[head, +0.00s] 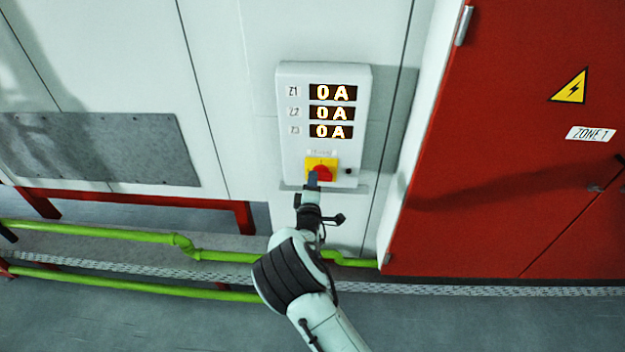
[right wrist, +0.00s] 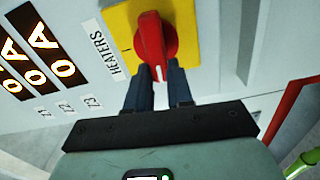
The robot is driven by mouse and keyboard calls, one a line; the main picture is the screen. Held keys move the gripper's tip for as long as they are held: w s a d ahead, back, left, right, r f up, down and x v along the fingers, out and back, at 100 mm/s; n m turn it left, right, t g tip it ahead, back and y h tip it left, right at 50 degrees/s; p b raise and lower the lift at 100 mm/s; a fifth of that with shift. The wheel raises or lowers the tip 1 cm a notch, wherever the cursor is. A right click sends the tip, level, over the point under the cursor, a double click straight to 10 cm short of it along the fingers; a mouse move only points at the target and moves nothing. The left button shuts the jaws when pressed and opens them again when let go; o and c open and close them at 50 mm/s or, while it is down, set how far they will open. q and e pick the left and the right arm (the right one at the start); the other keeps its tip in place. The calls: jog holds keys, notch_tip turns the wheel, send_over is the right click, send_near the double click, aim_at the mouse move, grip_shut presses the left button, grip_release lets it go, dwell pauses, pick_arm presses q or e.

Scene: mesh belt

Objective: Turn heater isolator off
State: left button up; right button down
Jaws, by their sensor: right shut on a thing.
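The heater isolator is a red rotary knob (head: 322,173) on a yellow plate (head: 312,163), low on a pale wall box (head: 292,140). In the right wrist view, the knob (right wrist: 151,35) sits on the yellow plate (right wrist: 184,15) beside a HEATERS label (right wrist: 104,47). The knob's white mark points down toward my gripper, not at the "I" mark on the plate. My right gripper (head: 314,181) is at the knob; in the right wrist view its dark fingers (right wrist: 160,74) are shut on it. My left gripper is out of view.
Three displays (head: 332,113) on the box, labelled Z1, Z2 and Z3, each read 0A. A red cabinet (head: 500,130) marked ZONE 1 stands to the right. Green pipes (head: 130,234) run low along the wall at left.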

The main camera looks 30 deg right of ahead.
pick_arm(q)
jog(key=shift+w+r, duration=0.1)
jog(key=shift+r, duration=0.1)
pick_arm(e)
jog(key=shift+f+n, duration=0.15)
jog(key=shift+n, duration=0.55)
jog(key=c, duration=1)
grip_release()
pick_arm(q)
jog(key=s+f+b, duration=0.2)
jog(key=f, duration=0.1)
pick_arm(e)
jog(key=v, duration=1.3)
jog(key=shift+s, duration=0.25)
